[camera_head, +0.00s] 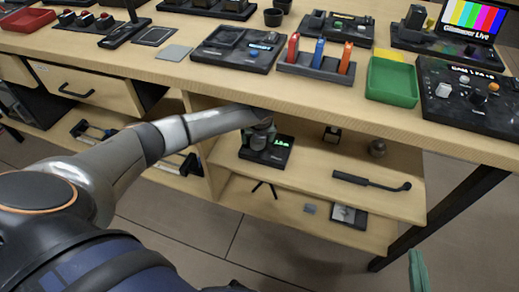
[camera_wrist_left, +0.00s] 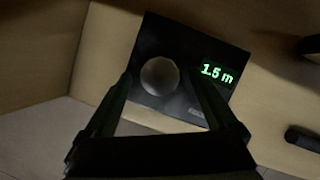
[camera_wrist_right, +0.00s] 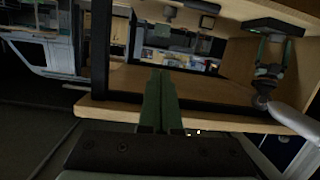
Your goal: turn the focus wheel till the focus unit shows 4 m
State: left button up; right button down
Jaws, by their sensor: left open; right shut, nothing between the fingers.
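The focus unit (camera_wrist_left: 180,100) is a black box on the shelf under the worktop. The round grey focus wheel (camera_wrist_left: 160,76) sits left of the display. My left gripper (camera_wrist_left: 161,84) is open, with one finger on each side of the wheel in the left wrist view; I see no clear contact. In the head view my left gripper (camera_head: 262,137) partly covers the focus unit (camera_head: 277,156). My right gripper (camera_wrist_right: 160,103) is shut and empty, away from the unit; its green tip (camera_head: 418,270) shows low in the head view.
The worktop edge (camera_head: 330,112) overhangs the shelf (camera_head: 320,182). A dark handled tool (camera_head: 372,181) and a small round item (camera_head: 378,147) lie right of the unit. A table leg (camera_head: 440,217) stands at right. A green tray (camera_head: 392,82) and control panels are above.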

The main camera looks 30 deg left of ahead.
aim_at(258, 152)
pick_arm(q)
jog(key=s+d, duration=0.1)
jog(key=s+d+r+p, duration=0.1)
jog(key=s, duration=0.1)
jog(key=shift+s+d, duration=0.25)
jog(key=shift+d, duration=0.1)
jog(key=s+d, duration=0.1)
jog(key=s, duration=0.1)
jog(key=s+d+p, duration=0.1)
jog(key=s+d, duration=0.1)
jog(key=shift+d, duration=0.15)
jog(key=shift+s+d+f, duration=0.1)
jog(key=shift+s+d, duration=0.75)
jog(key=shift+s, duration=0.2)
pick_arm(e)
jog(key=s+f+m+g+h, duration=0.1)
jog(key=s+f+g, duration=0.5)
jog(key=f, duration=0.5)
jog(key=shift+s+a+f, duration=0.2)
jog(key=shift+s+f, duration=0.15)
jog(key=shift+s, duration=0.25)
